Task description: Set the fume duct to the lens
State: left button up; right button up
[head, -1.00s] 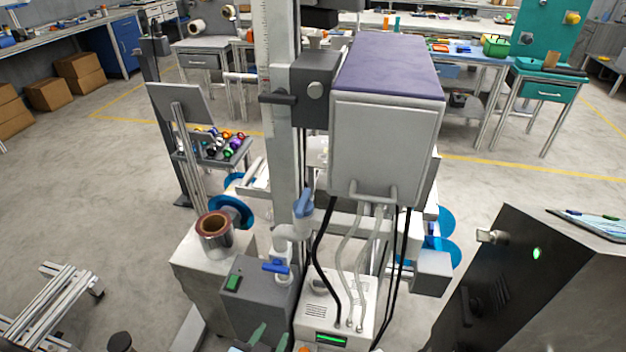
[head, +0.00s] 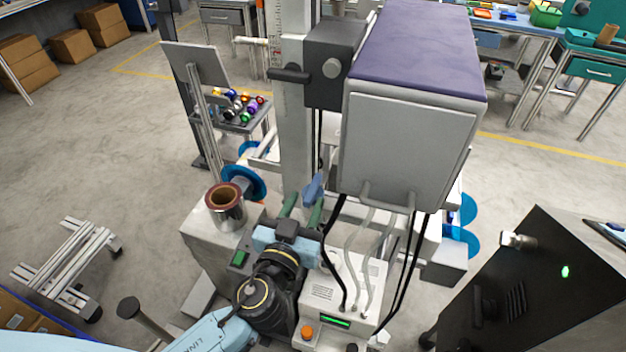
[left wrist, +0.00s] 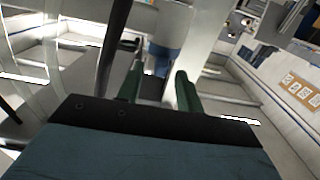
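A white pipe with a blue lever (head: 313,188) on it stands at the foot of the grey column; it is probably the fume duct. My left gripper (head: 302,208) has its green fingers apart just in front of the lever. In the left wrist view, the fingers (left wrist: 160,88) are spread with a gap between them. A white cylinder with a blue-grey band (left wrist: 170,50) lies beyond their tips; I see no grip on it. My left wrist hides the pipe's lower part in the head view. I cannot make out the lens. My right gripper is out of view.
A large grey box with a purple top (head: 410,120) hangs close on the right, with black and grey cables below. A copper-coloured roll (head: 226,205) stands on a pale cabinet at left. A dark cabinet (head: 530,280) stands at right.

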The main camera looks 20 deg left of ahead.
aim_at(313, 187)
pick_arm(q)
jog(key=shift+w+d+p, duration=0.15)
jog(key=shift+w+p, duration=0.3)
jog(key=shift+w, duration=2.25)
jog(key=shift+c, duration=0.3)
grip_shut()
